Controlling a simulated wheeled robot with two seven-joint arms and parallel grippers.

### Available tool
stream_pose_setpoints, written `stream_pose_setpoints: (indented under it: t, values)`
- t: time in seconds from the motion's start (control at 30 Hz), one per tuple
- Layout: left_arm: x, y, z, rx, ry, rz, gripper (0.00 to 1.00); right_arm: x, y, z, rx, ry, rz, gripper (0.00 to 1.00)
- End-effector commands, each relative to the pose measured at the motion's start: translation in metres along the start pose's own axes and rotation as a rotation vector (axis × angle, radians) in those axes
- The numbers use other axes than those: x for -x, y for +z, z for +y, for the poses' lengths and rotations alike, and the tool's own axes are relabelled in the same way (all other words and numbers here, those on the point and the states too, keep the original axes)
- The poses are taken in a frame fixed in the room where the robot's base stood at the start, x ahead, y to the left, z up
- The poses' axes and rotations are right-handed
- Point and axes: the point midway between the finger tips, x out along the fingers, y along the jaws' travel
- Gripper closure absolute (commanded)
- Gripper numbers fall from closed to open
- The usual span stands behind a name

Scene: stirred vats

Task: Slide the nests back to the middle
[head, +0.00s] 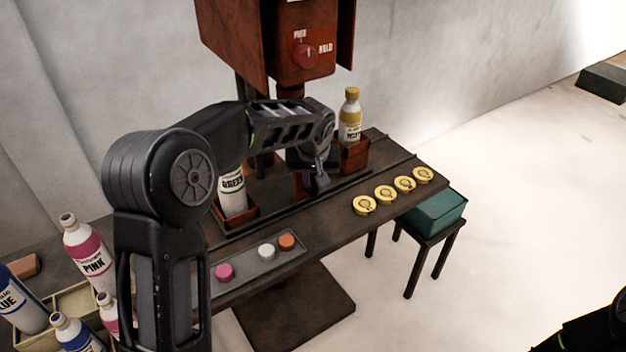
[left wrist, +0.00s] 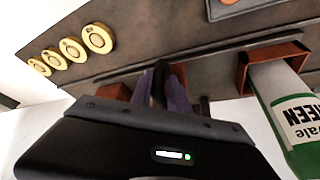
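One red-brown nest (head: 237,219) holds the GREEN bottle (head: 232,192) on the left of the rail. Another nest (head: 354,155) holds a yellow-capped bottle (head: 350,118) on the right. The two nests stand apart. My left gripper (head: 318,182) is low over the rail between them, close to the right nest. In the left wrist view its purple fingers (left wrist: 162,88) point at the rail, with red-brown showing behind them. Whether they grip anything is unclear. The GREEN bottle's nest (left wrist: 262,64) is clear of the fingers there.
A red machine head (head: 300,55) with a dial hangs over the bench. Several yellow discs (head: 384,194) lie at the bench's right end. A tray (head: 255,257) with three caps lies in front. More bottles, including a PINK one (head: 88,250), stand at lower left.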

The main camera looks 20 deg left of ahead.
Motion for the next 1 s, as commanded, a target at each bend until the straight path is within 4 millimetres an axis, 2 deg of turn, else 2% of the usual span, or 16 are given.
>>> stream_pose_setpoints:
  t: [0.03,0.2,0.57,1.0]
  values:
    - [0.001,-0.001,0.002,-0.003,0.004,0.004,0.75,0.000,0.000,0.000,0.000,0.000,0.000,0.48]
    - [0.001,-0.001,0.001,-0.001,0.003,0.003,0.62,0.000,0.000,0.000,0.000,0.000,0.000,0.48]
    - [0.007,-0.001,0.000,0.000,0.002,0.004,0.62,-0.001,0.000,0.000,0.000,0.000,0.000,0.48]
    - [0.070,-0.001,0.001,-0.001,0.003,0.005,0.62,-0.008,0.000,0.003,0.000,0.000,0.001,0.48]
